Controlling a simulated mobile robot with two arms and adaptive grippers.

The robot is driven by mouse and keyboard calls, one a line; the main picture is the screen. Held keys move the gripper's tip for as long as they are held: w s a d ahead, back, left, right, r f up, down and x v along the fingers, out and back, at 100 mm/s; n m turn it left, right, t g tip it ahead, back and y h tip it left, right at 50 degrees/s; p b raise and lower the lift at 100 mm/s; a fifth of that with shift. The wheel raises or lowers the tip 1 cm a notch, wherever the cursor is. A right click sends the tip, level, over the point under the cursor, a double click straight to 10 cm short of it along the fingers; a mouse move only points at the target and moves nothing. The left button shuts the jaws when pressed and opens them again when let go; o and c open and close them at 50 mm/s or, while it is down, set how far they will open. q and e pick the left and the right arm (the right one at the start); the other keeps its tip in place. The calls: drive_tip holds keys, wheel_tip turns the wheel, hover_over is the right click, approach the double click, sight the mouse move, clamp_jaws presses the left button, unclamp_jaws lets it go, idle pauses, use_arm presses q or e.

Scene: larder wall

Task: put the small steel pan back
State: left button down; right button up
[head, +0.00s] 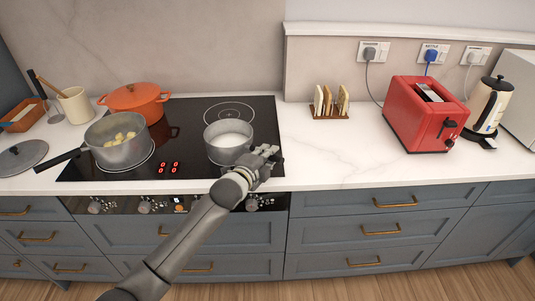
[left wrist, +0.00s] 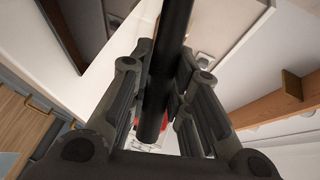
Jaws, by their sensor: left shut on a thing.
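The small steel pan (head: 229,156) is at the right front of the black glass hob (head: 190,170), upright, with something white inside. I cannot tell whether its base touches the glass. My left gripper (head: 266,156) is at the pan's right front side, and its handle is mostly hidden there by the fingers. In the left wrist view the gripper (left wrist: 160,88) is shut on a black bar-like handle (left wrist: 174,25) that runs between the fingers. My right gripper is not in view.
A larger steel pot (head: 122,155) with yellow pieces stands at the front left of the hob, its black handle pointing left. An orange casserole (head: 136,104) is behind it. A toast rack (head: 329,114) and red toaster (head: 412,125) stand right; the counter (head: 335,155) before the rack is clear.

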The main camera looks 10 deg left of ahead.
use_arm(q)
drive_tip(key=shift+r, duration=0.2)
drive_tip(key=c, duration=1.7)
unclamp_jaws()
drive_tip(key=shift+f, duration=0.3)
drive_tip(key=o, duration=0.4)
drive_tip(key=shift+s, duration=0.1)
drive_tip(key=shift+c, duration=0.2)
drive_tip(key=shift+r, duration=0.2)
drive_tip(key=b+v, duration=0.1)
drive_tip(key=v, duration=1.1)
drive_tip(key=shift+f, duration=0.1)
